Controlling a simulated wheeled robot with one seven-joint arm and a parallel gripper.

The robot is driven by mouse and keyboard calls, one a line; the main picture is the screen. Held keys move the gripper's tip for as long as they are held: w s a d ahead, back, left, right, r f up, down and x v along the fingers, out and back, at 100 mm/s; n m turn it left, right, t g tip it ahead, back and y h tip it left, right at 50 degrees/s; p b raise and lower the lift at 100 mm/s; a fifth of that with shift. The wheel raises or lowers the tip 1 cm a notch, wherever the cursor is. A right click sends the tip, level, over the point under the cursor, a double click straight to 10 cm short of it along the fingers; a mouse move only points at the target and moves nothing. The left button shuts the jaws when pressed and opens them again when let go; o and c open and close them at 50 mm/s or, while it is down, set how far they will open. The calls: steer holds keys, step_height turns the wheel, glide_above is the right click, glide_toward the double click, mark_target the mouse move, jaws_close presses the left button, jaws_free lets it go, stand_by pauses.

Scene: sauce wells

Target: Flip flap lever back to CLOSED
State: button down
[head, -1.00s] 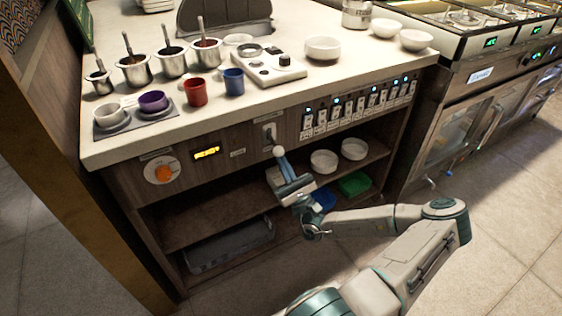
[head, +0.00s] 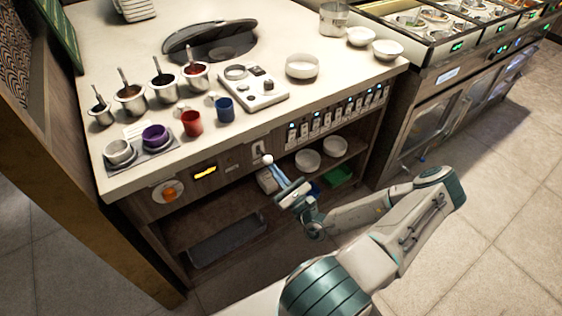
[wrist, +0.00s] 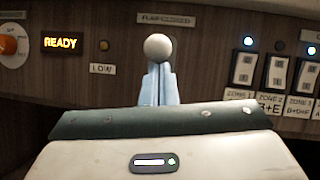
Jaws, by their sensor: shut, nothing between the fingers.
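The flap lever shows its white ball knob (head: 267,159) on the counter's front panel; in the wrist view the knob (wrist: 158,47) sits just below a label (wrist: 166,19) that appears to read FLAP CLOSED. My gripper (head: 274,170) is shut and empty, with its pale blue fingers pointing at the knob from below and in front. In the wrist view the fingertips (wrist: 159,70) meet the knob's lower edge; I cannot tell whether they touch. The lever's stem is mostly hidden. The dark flap (head: 208,36) on the counter top leans low over a dark opening.
An orange dial (head: 169,193) and a lit READY display (head: 205,171) are left of the lever. Several zone switches (head: 328,118) line the panel to its right. Bowls (head: 307,160) stand on the shelf below.

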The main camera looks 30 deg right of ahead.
steer(key=r+g+p, duration=0.1)
steer(key=p, duration=0.2)
steer(key=r+g+p, duration=0.1)
steer(key=p, duration=0.2)
steer(key=r+g+h+p, duration=0.1)
steer(key=p, duration=0.2)
steer(key=shift+s+r+m, duration=0.2)
steer(key=shift+s+m, duration=0.05)
steer(key=shift+m, duration=0.15)
steer(key=shift+r+p, duration=0.1)
steer(key=shift+p, duration=0.6)
steer(key=b, duration=0.3)
glide_toward(272, 161)
steer(key=shift+g, duration=0.3)
steer(key=s+f, duration=0.2)
steer(key=s+d+f, duration=0.1)
steer(key=s+f, duration=0.1)
steer(key=shift+d, duration=0.25)
